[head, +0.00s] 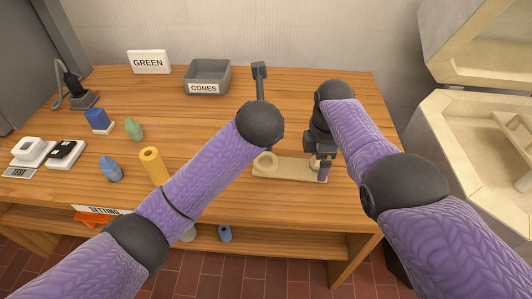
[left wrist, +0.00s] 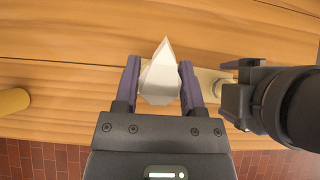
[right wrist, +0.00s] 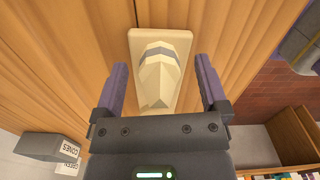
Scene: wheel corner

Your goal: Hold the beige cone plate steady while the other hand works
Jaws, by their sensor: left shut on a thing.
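The beige cone plate (head: 290,170) lies on the bench. It shows behind the fingers in the left wrist view (left wrist: 207,78) and the right wrist view (right wrist: 160,34). My left gripper (left wrist: 158,75) is shut on a white faceted cone (left wrist: 160,78) over the plate's left part. My left arm hides this gripper in the head view. My right gripper (head: 320,160) is over the plate's right end. In the right wrist view its fingers (right wrist: 160,75) stand wide apart, with gaps beside a beige faceted cone (right wrist: 158,82) with a grey band between them.
The grey CONES bin (head: 207,75) and GREEN sign (head: 148,62) are at the back. The two grippers are close together.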

